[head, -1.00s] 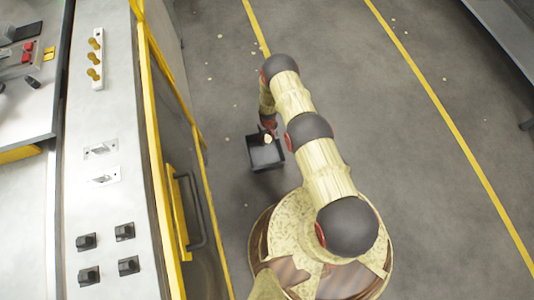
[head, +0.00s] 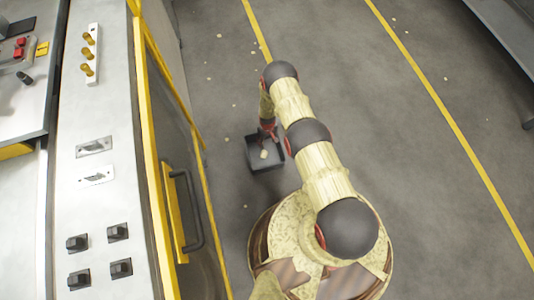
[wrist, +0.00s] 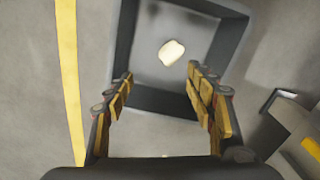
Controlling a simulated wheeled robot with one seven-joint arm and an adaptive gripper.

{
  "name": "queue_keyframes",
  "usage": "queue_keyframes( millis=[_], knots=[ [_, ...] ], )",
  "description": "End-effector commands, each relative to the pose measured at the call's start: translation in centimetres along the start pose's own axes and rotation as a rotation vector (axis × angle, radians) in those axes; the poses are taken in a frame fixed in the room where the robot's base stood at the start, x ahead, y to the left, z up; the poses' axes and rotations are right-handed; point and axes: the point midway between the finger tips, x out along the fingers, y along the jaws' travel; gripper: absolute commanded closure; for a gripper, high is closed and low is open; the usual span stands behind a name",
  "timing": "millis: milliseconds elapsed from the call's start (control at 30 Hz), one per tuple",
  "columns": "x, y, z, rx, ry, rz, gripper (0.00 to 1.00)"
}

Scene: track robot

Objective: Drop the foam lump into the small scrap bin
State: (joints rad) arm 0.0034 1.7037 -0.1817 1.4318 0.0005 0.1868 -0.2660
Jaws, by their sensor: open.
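The foam lump (head: 264,154) is small and pale cream. In the wrist view the lump (wrist: 171,52) shows inside the walls of the small scrap bin (wrist: 236,42), apart from my fingers. I cannot tell whether it rests on the bottom. The dark grey, open-topped bin (head: 252,165) stands on the floor. My gripper (wrist: 160,75) is open and empty above the bin's near side, its fingers spread apart. In the head view my gripper (head: 268,134) is at the bin's far edge, partly hidden by the arm.
A long workbench with a yellow-edged cabinet (head: 180,190) and a dark handle lies to the left. Yellow lines (head: 440,105) run along the grey floor, with small pale scraps scattered about. A grey structure (head: 505,45) is at the upper right. The floor right of my arm is mostly clear.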

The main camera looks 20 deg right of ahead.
Motion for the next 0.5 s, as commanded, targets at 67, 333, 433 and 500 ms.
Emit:
queue_keyframes(
  millis=[67, 333, 433, 500],
  knots=[
    [0.00, 0.00, 0.01, 0.000, 0.000, 0.000, 0.39],
    [-0.03, 0.00, 0.00, 0.000, 0.000, 0.000, 0.39],
    [-0.36, 0.01, -0.03, 0.000, 0.000, 0.000, 0.39],
    [-0.92, 0.04, -0.13, 0.000, 0.001, 0.000, 0.39]
  ],
)
